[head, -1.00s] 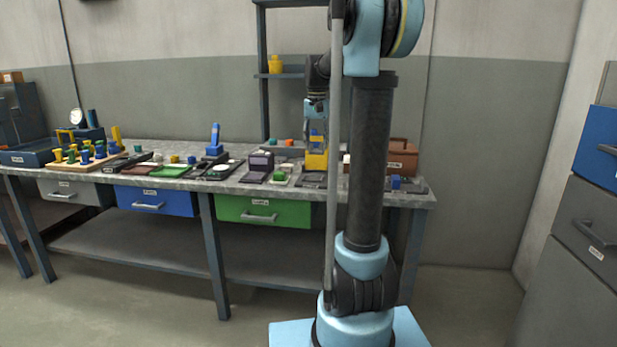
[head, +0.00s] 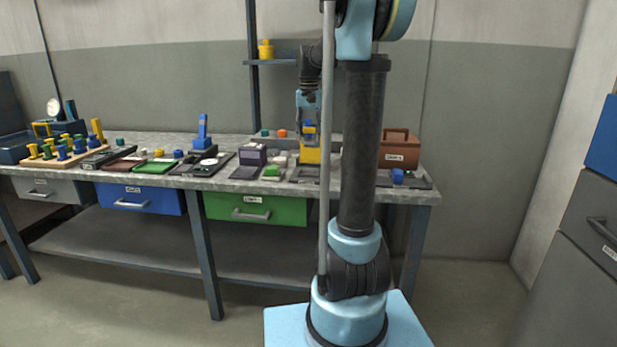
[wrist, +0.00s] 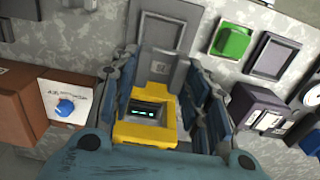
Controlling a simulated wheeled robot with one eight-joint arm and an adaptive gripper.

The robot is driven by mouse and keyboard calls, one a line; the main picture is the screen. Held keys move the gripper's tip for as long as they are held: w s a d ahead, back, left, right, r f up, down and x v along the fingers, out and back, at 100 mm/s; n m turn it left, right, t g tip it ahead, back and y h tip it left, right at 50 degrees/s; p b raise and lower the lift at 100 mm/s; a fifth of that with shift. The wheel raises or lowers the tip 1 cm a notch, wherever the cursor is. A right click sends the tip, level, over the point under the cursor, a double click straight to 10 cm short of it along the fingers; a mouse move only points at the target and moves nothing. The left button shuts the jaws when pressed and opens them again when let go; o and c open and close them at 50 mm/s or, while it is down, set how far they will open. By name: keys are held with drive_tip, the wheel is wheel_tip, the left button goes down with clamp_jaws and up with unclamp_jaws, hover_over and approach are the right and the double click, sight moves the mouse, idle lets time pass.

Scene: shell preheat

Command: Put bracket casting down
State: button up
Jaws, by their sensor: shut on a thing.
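My gripper (head: 309,128) points down over the right part of the grey workbench (head: 235,172). It is shut on a yellow piece (head: 311,155), which I take to be the bracket casting. In the wrist view the yellow piece (wrist: 146,134) sits between the two dark fingers (wrist: 163,100) and frames a dark recess with small green marks. A flat grey fixture (wrist: 168,45) lies just beyond it in that view. I cannot tell whether the yellow piece touches the bench.
A purple-grey box (head: 252,155) and a green block (wrist: 232,42) are on the other side. Several trays and a peg board (head: 60,155) fill the bench's left.

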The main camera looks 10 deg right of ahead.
drive_tip(key=f, duration=1.1)
drive_tip(key=shift+s+f, duration=0.25)
drive_tip(key=shift+f, duration=0.15)
drive_tip(key=o, duration=1.2)
drive_tip(key=shift+f, duration=0.1)
wheel_tip(320, 180, up, 12)
drive_tip(key=shift+s+r, duration=0.1)
drive_tip(key=s+f+n, duration=0.1)
drive_tip(key=s+f, duration=0.6)
drive_tip(key=s, duration=0.4)
drive_tip(key=s+f+n+t, duration=0.1)
drive_tip(key=s+f, duration=0.6)
drive_tip(key=s, duration=0.5)
drive_tip(key=s+f+n+t, duration=0.1)
drive_tip(key=s+f, duration=0.6)
drive_tip(key=s, duration=0.4)
drive_tip(key=shift+s+f+n, duration=0.2)
drive_tip(key=shift+s+n, duration=0.1)
drive_tip(key=shift+n, duration=0.1)
